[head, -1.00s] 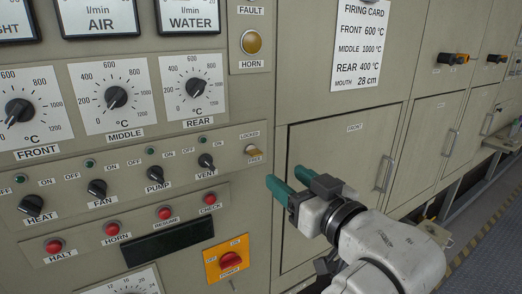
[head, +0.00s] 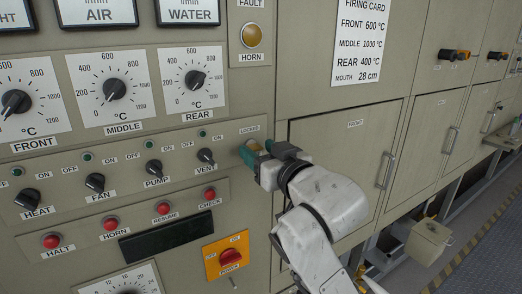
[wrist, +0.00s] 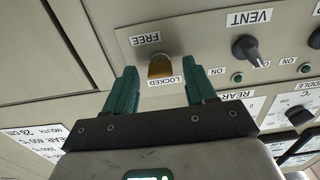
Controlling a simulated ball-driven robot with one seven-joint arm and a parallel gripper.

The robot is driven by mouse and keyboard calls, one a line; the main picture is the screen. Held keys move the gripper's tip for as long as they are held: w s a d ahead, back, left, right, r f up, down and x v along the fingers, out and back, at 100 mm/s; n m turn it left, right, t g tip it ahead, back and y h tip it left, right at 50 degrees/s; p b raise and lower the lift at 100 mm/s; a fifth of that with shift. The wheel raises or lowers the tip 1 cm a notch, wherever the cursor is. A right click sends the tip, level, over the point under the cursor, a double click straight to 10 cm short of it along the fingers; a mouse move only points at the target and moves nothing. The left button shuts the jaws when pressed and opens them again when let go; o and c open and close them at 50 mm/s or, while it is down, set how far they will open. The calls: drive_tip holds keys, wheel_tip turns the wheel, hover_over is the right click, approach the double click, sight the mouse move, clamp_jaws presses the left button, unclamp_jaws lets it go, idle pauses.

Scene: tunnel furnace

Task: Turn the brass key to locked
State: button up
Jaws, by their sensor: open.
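The brass key (wrist: 160,66) sits on the panel between the labels FREE (wrist: 146,39) and LOCKED (wrist: 165,81). In the wrist view its bow shows between and beyond the two green fingertips of my gripper (wrist: 163,88), which are spread apart with clear space on both sides of it. In the head view the key (head: 254,145) is partly hidden behind my gripper (head: 250,152), whose fingers point at the panel. I cannot tell the exact depth between fingertips and key. The key's exact angle is hard to tell.
The VENT knob (head: 206,156) is close to the left of the key in the head view. Red push buttons such as CHECK (head: 210,193) and the orange-yellow power switch (head: 229,257) lie below. A closed FRONT door (head: 345,165) is to the right.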

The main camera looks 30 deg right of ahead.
clamp_jaws()
idle(0.6)
drive_tip(key=shift+f+n, duration=0.1)
drive_tip(key=shift+n, duration=0.2)
drive_tip(key=n+b, duration=0.3)
drive_tip(key=n, duration=0.9)
drive_tip(key=shift+f+n, duration=0.1)
drive_tip(key=shift+n, duration=0.2)
drive_tip(key=n+b, duration=0.1)
drive_tip(key=n, duration=0.3)
drive_tip(key=shift+n+b, duration=0.3)
drive_tip(key=shift+b, duration=0.1)
